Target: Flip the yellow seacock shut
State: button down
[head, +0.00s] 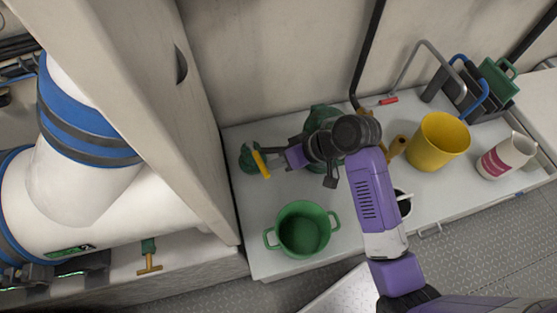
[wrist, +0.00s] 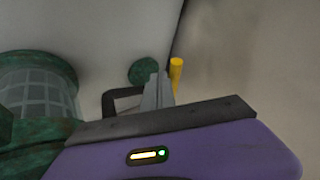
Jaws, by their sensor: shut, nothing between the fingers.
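The yellow seacock handle (head: 261,163) is a short bar beside a round green valve body (head: 248,150) at the left end of the white counter. In the wrist view the yellow handle (wrist: 176,76) stands just right of my fingertips, with a round green part (wrist: 142,71) behind to the left. My gripper (head: 275,160) is shut and empty, its fingertips right beside the handle in the head view. The fingers also show in the wrist view (wrist: 158,91). I cannot tell whether they touch the handle.
A green strainer (wrist: 40,85) stands close to my gripper. A green pot (head: 303,232) sits in front on the counter (head: 257,230). A yellow bucket (head: 437,141) and white jug (head: 507,156) are right. A wall panel (head: 150,110) borders the left.

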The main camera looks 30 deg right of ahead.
jog(key=shift+s+a+m+t+h+p, duration=0.1)
jog(key=shift+a+m+t+h+p, duration=0.35)
jog(key=shift+a+p, duration=0.85)
jog(key=shift+d+y, duration=0.15)
jog(key=shift+y, duration=0.1)
jog(key=shift+r+p, duration=0.15)
jog(key=shift+p, duration=0.2)
